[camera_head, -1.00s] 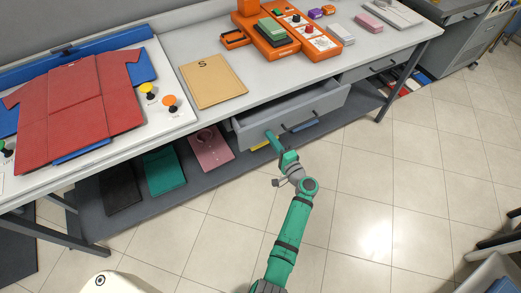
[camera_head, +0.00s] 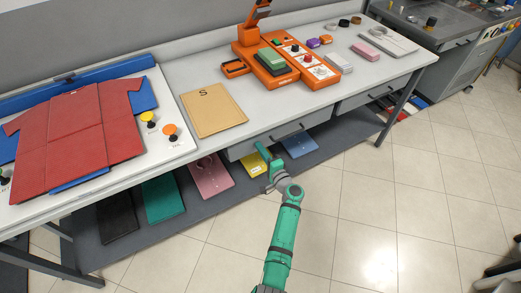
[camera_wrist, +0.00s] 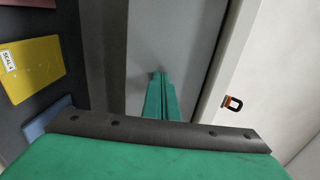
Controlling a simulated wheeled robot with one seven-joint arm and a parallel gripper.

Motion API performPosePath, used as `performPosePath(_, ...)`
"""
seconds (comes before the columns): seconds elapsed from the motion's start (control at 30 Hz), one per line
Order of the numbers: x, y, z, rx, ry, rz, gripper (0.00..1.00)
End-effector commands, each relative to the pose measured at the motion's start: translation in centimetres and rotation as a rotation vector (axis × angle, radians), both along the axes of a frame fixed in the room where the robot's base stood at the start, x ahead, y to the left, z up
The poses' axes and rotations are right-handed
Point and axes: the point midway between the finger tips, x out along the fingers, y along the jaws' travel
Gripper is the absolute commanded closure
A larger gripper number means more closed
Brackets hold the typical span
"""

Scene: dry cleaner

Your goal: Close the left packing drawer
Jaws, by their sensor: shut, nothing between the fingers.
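The left packing drawer (camera_head: 288,134) is a grey drawer front with a dark bar handle, under the table. In the head view its front stands about flush with the table edge, and no open inside shows. My green gripper (camera_head: 262,150) is at the left part of the drawer front, with its fingers together and nothing between them. In the wrist view the closed fingertips (camera_wrist: 161,78) point at the grey drawer front (camera_wrist: 180,40) and appear at or very near it. Whether they touch is hard to tell.
The right drawer (camera_head: 372,93) is shut. A shelf below holds several coloured folders, including a yellow one (camera_head: 254,166) and a blue one (camera_head: 299,145). The floor in front is clear.

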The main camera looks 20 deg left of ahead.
Motion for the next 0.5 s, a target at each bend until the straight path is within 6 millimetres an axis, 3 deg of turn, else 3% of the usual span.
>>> performPosePath(0.03,0.3,0.8,0.8,0.0,-0.011,0.008,1.0)
performPosePath(0.27,-0.1,1.0,0.9,0.0,-0.013,0.015,1.0)
performPosePath(0.37,-0.7,0.4,0.8,0.001,-0.012,0.017,1.0)
performPosePath(0.5,-1.8,-1.8,0.3,0.001,-0.005,0.008,1.0)
